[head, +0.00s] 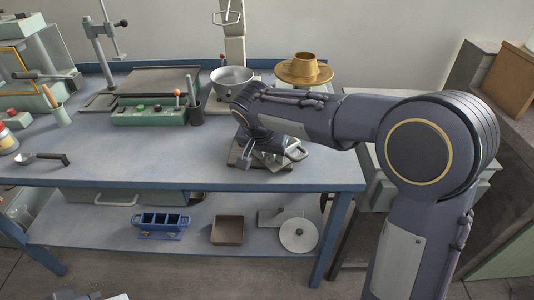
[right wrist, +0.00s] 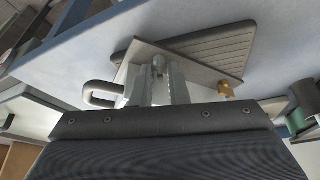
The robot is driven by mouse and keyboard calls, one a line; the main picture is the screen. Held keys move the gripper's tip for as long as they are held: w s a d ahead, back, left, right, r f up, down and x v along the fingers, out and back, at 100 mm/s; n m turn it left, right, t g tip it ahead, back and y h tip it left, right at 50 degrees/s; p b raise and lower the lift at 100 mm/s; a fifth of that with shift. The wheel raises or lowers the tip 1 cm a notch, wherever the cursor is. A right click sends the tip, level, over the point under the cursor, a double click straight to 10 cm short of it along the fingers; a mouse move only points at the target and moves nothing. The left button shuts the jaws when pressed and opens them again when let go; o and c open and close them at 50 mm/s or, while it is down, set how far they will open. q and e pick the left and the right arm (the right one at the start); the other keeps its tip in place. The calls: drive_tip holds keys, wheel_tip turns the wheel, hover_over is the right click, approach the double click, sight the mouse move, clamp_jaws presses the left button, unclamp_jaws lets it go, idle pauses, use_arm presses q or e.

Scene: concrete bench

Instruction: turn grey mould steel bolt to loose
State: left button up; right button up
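The grey mould (head: 280,160) lies on the blue bench near its front right edge, partly covered by my right gripper (head: 247,160). In the right wrist view the mould (right wrist: 205,58) is a flat pale plate with a dark ribbed part, a grey loop handle (right wrist: 98,92) at left and a brass knob (right wrist: 226,90) at right. A steel bolt (right wrist: 158,64) stands between the fingertips of the right gripper (right wrist: 157,82). The fingers look apart, with narrow gaps beside the bolt; contact is not clear.
A metal bowl (head: 232,79) and a brass flanged piece (head: 304,69) stand behind the mould. A lower shelf (head: 190,244) holds trays.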

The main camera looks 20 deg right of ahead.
clamp_jaws()
drive_tip(key=shift+n, duration=0.3)
drive_tip(key=shift+d+n+t+y, duration=0.2)
drive_tip(key=shift+n+t+y, duration=0.1)
drive_tip(key=shift+n, duration=0.5)
drive_tip(key=n+y, duration=0.1)
drive_tip(key=n, duration=0.1)
drive_tip(key=shift+d+r+n, duration=0.1)
drive_tip(key=shift+n, duration=0.2)
drive_tip(key=n+y+p, duration=0.1)
drive_tip(key=n, duration=0.2)
drive_tip(key=shift+d+p, duration=0.2)
drive_tip(key=shift+p, duration=0.15)
drive_tip(key=shift+n+y+p, duration=0.7)
drive_tip(key=shift+n+y, duration=0.1)
drive_tip(key=shift+n, duration=1)
